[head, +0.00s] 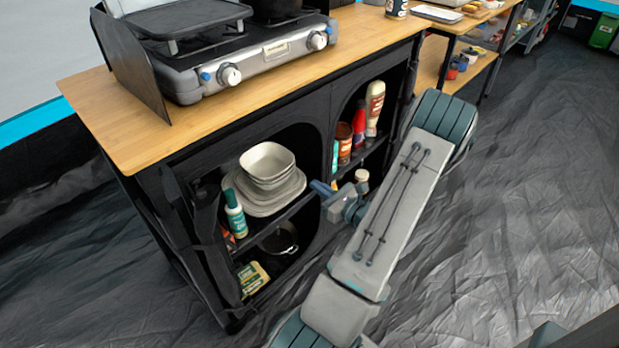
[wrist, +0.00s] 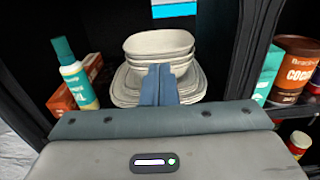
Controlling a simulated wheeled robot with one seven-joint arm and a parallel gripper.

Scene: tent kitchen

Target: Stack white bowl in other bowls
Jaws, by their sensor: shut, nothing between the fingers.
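A stack of white bowls (head: 267,163) sits on a pile of white plates (head: 266,203) on the upper shelf of the cabinet's left opening. The bowls also show in the wrist view (wrist: 160,43), nested with the top one slightly tilted in the head view. My gripper (head: 316,187) is shut and empty, just right of the plates in the head view. In the wrist view my shut fingers (wrist: 158,70) point at the stack and cover part of the lower bowls and plates. I cannot tell whether they touch anything.
A green-capped bottle (head: 235,213) stands left of the plates. A dark pan (head: 281,240) is on the shelf below. Sauce bottles (head: 374,105) and jars fill the right opening. The dark cabinet frame (wrist: 253,45) borders the shelf. The floor to the right is clear.

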